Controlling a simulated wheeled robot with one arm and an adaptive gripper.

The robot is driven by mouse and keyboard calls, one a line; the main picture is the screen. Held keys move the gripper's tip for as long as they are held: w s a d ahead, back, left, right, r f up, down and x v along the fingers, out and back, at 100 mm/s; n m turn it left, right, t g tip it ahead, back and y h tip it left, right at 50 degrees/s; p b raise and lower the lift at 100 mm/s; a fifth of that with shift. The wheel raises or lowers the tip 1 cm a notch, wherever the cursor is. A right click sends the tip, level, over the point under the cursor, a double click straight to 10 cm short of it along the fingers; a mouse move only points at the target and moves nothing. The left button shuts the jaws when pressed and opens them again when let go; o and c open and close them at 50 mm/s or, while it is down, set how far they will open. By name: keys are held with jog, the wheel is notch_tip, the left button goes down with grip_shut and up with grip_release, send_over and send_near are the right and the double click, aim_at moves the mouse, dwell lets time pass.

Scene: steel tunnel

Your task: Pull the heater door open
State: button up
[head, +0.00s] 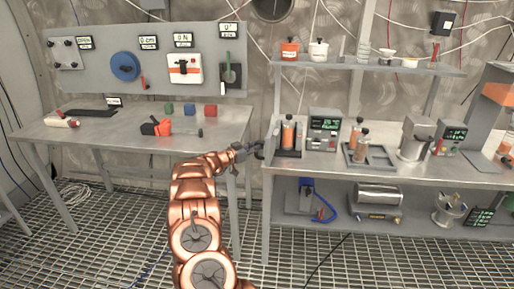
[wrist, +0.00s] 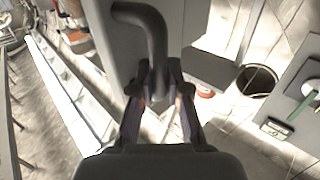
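The heater looks to be the small grey housing (head: 289,153) at the left end of the right bench, with an orange bottle in its front. In the wrist view a flat grey panel, apparently its door (wrist: 118,60), carries a dark curved handle (wrist: 150,28). My gripper (head: 246,152) is at the left side of the housing. In the wrist view my gripper (wrist: 159,80) has its fingertips close on both sides of the handle's lower end and appears shut on it. The fingers partly hide that end. How far the door stands open, I cannot tell.
A display unit (head: 323,130) stands right of the heater, then a bottle rack (head: 370,156). The left table (head: 100,140) holds coloured blocks and a red-black tool. A gap separates the table from the right bench (head: 440,178).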

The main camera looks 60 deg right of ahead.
jog(key=o, duration=0.4)
jog(key=shift+w+d+r, duration=0.1)
jog(key=shift+r, duration=0.4)
jog(key=v, duration=1.2)
jog(key=shift+f, duration=0.4)
